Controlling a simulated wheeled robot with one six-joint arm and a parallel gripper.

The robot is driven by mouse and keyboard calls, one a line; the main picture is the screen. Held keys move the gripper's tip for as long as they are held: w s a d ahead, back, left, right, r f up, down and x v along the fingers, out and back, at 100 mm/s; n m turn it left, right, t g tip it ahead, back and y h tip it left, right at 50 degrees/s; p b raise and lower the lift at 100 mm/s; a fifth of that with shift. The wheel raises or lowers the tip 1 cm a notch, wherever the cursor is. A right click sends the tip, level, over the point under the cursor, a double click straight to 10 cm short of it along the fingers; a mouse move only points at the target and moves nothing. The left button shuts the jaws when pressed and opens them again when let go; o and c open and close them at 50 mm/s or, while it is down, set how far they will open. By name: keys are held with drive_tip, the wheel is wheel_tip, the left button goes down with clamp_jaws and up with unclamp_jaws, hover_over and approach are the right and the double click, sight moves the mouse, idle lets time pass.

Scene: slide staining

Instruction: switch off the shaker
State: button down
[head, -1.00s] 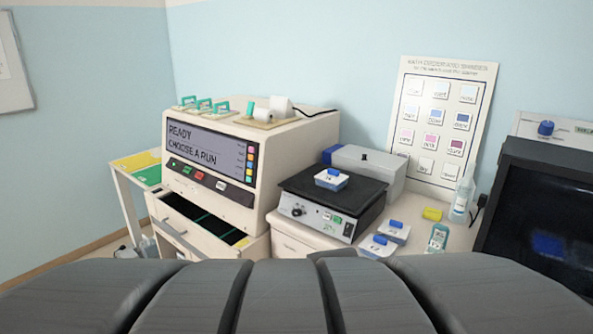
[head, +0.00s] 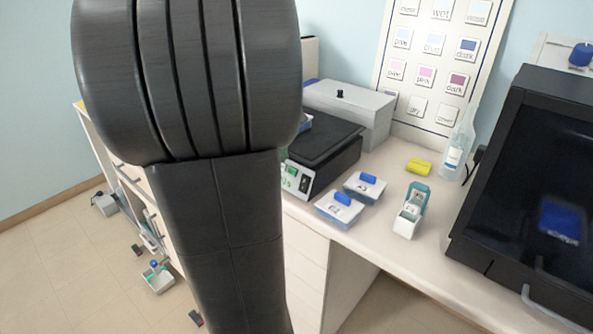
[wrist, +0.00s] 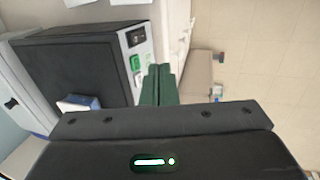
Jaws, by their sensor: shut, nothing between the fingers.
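The shaker (head: 325,145) has a flat black top and a pale front panel, and my arm hides its left part in the head view. In the wrist view the shaker (wrist: 80,65) shows its panel with a black switch (wrist: 136,38) and a green button or lamp (wrist: 138,63). The switch also shows in the head view (head: 304,183). A blue and white dish (wrist: 78,103) sits on the shaker top. My gripper (wrist: 160,70) is shut and empty, its dark green fingers just beside the panel, close to the green part. I cannot tell whether they touch it.
Two blue-topped dishes (head: 340,208) (head: 365,186) stand on the counter right of the shaker. A teal and white container (head: 411,211), a yellow block (head: 419,167) and a bottle (head: 459,145) stand further right. A grey box (head: 350,110) is behind. A black-fronted cabinet (head: 530,200) bounds the right.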

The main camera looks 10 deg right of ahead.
approach(303, 186)
wheel_tip(303, 186, down, 3)
drive_tip(key=s+a, duration=0.2)
drive_tip(key=shift+w+d+f, duration=0.55)
drive_tip(key=shift+w+d, duration=0.15)
drive_tip(key=shift+d, duration=0.05)
drive_tip(key=shift+w+d+f, duration=0.55)
drive_tip(key=shift+w+d, duration=0.15)
drive_tip(key=shift+d, duration=0.05)
drive_tip(key=shift+w+d+r+p, duration=0.1)
drive_tip(key=shift+w+d+p, duration=0.15)
drive_tip(key=shift+p, duration=0.2)
drive_tip(key=shift+s+a, duration=0.1)
